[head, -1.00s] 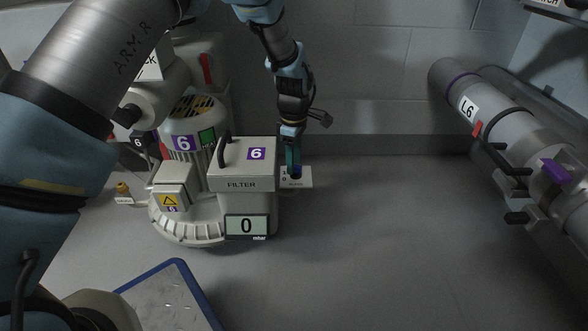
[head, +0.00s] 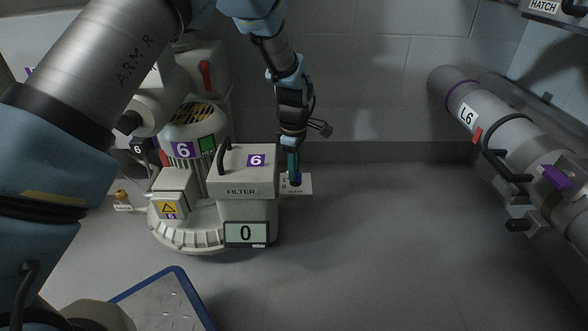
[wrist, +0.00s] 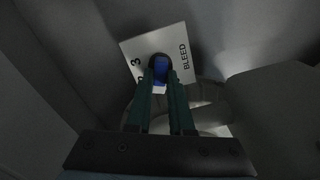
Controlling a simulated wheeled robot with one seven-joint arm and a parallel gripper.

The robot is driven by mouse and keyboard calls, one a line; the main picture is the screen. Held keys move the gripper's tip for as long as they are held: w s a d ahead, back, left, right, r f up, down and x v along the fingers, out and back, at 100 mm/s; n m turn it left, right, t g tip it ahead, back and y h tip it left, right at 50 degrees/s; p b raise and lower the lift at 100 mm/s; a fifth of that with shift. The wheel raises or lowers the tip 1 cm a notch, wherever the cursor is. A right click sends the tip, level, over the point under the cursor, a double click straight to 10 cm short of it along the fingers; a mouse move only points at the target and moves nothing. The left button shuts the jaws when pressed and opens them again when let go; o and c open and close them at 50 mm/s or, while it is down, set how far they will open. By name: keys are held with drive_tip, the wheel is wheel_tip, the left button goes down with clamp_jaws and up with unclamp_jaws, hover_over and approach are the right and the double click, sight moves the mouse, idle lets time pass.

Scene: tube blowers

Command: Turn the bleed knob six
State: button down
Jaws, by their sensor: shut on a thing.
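The bleed knob (wrist: 161,66) is blue and sits on a white plate (wrist: 138,48) printed "BLEED" with a "3" at its edge. In the head view the plate (head: 304,188) lies just right of the unit marked 6, whose grey filter box (head: 242,182) carries a purple 6 label. My gripper (wrist: 162,82) has its two green fingers shut on the blue knob, one on each side. It also shows in the head view (head: 294,180), pointing down at the plate. The fingers and wrist hide part of the knob and its scale.
A display (head: 246,233) on the unit reads 0. The filter box with its black handle stands close to the left of my gripper. A pipe marked L6 (head: 490,125) runs along the right. A blue-edged tray (head: 165,295) lies in front. The middle floor is clear.

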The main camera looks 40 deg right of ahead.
drive_tip(key=shift+r+p, duration=0.1)
drive_tip(key=shift+p, duration=0.5)
drive_tip(key=m+p, duration=0.1)
drive_tip(key=p, duration=0.1)
drive_tip(key=m+p, duration=0.2)
drive_tip(key=shift+r+p, duration=0.25)
drive_tip(key=shift+p, duration=0.15)
drive_tip(key=m+p, duration=0.4)
drive_tip(key=p, duration=0.1)
drive_tip(key=shift+d+f, duration=0.1)
drive_tip(key=m+p, duration=0.2)
drive_tip(key=m, duration=0.1)
drive_tip(key=m+p, duration=0.2)
drive_tip(key=shift+s+d+f+m+p, duration=0.1)
drive_tip(key=shift+d+m+p, duration=0.05)
drive_tip(key=shift+m+p, duration=0.25)
drive_tip(key=m+p, duration=0.2)
drive_tip(key=m, duration=0.2)
drive_tip(key=shift+f+m, duration=0.15)
drive_tip(key=shift+m, duration=0.25)
drive_tip(key=shift+s, duration=0.1)
drive_tip(key=c, duration=0.8)
unclamp_jaws()
drive_tip(key=shift+d, duration=0.1)
